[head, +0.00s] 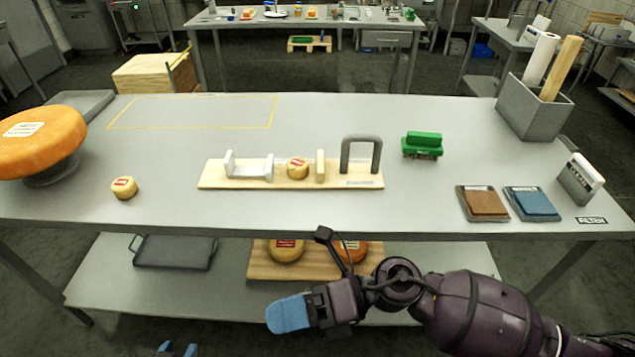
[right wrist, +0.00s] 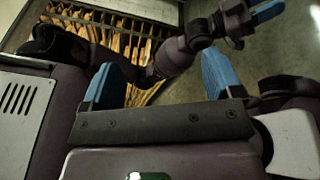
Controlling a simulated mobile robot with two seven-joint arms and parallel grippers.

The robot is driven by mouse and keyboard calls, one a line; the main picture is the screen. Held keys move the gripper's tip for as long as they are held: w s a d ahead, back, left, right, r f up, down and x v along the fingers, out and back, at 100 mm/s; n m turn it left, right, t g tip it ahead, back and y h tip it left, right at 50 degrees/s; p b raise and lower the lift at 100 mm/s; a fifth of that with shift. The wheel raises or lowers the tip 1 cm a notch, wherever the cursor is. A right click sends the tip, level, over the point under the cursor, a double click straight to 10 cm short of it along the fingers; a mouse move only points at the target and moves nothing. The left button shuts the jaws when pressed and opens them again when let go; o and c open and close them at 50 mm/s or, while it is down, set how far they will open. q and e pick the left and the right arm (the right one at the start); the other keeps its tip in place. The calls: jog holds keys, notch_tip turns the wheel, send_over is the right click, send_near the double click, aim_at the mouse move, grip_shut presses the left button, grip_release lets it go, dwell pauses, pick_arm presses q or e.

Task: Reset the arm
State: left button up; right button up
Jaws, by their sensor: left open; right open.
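My right gripper (head: 290,313) is at the end of the dark arm from the right, in front of the table and below its top edge in the head view. It is seen nearly side on there. In the right wrist view its two blue fingers (right wrist: 160,82) stand wide apart with nothing between them. My left gripper (head: 177,350) shows only as blue fingertips at the bottom edge of the head view, apart from each other. One of my arms, with a blue-tipped end, also shows at the top of the right wrist view.
The grey table (head: 330,215) bears a wooden board (head: 215,178) with a small cheese wheel (head: 297,168), another small cheese (head: 124,187), a large orange wheel (head: 45,150), a green object (head: 422,144) and a grey bin (head: 535,112). The lower shelf (head: 110,285) holds more cheeses close behind my right gripper.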

jog(key=w+d+f+m+t, duration=0.3)
jog(key=w+d+m+t, duration=0.65)
jog(key=m+t, duration=0.55)
jog(key=w+d+f+m+t+h, duration=0.1)
jog(key=d+f+m+t+h, duration=0.45)
jog(key=d+m, duration=0.7)
jog(key=s+d+f+m+g+h, duration=0.3)
jog(key=s+d+f+m+h, duration=0.3)
jog(key=d, duration=0.5)
jog(key=s+d+f+m+g+h, duration=0.2)
jog(key=s+d+f+m+h, duration=0.4)
jog(key=d, duration=0.6)
pick_arm(q)
jog(key=shift+s+f, duration=0.15)
jog(key=shift+s, duration=0.1)
pick_arm(e)
jog(key=w+a+f+m, duration=0.2)
jog(key=a+m, duration=0.2)
jog(key=a, duration=0.9)
jog(key=shift+t, duration=0.35)
jog(key=shift+s+f, duration=0.1)
jog(key=shift+f, duration=0.05)
